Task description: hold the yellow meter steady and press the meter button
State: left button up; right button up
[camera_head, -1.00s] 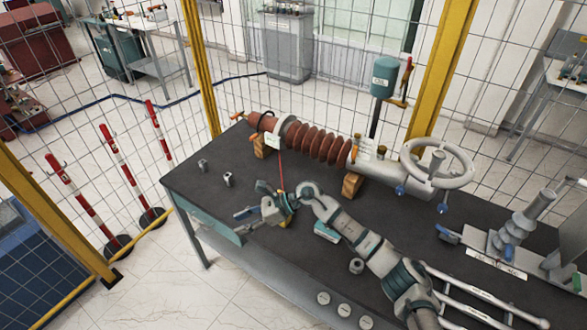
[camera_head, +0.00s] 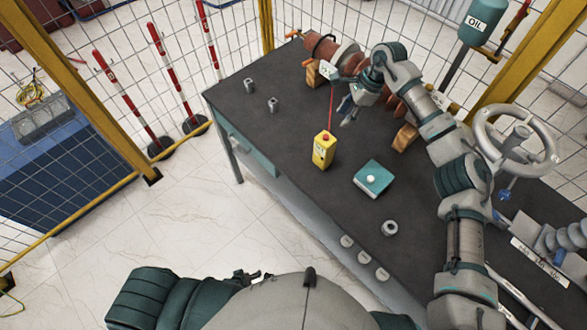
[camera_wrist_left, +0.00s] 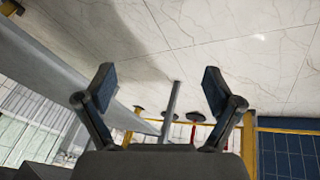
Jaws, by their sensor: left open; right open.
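The yellow meter (camera_head: 323,151) stands upright on the dark table in the head view, with a red button (camera_head: 325,136) on top and a red lead (camera_head: 331,103) rising behind it. A teal box (camera_head: 374,179) with a white round knob lies to its right. My right gripper (camera_head: 348,112) is open and empty, behind and right of the meter, near the ribbed bushing and apart from the meter. My left gripper (camera_wrist_left: 158,92) is open and empty in the left wrist view, over the pale floor. In the head view my left arm is low, off the table's front.
The brown bushing (camera_head: 347,62) lies on wooden blocks at the back. Metal nuts (camera_head: 273,104) stand on the left and a ring nut (camera_head: 389,227) near the front edge. A handwheel (camera_head: 515,145) stands at the right.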

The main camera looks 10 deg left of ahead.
pick_arm(q)
jog(key=w+d+r+n+t+h, duration=0.1)
jog(key=w+r+n+t, duration=0.1)
jog(key=w+r+n, duration=0.4)
jog(key=w+d+r+n+t+h, duration=0.15)
jog(key=w+r, duration=0.25)
jog(key=w, duration=0.5)
jog(key=n+t+h, duration=0.7)
jog(key=n, duration=0.9)
send_near(319, 152)
jog(key=x, duration=1.1)
jog(key=shift+w+d, duration=0.25)
jog(key=shift+w, duration=0.5)
pick_arm(e)
jog(key=shift+w+a+f, duration=0.3)
jog(key=shift+w+a, duration=0.2)
jog(key=shift+a, duration=0.15)
pick_arm(q)
jog(key=shift+d, duration=0.1)
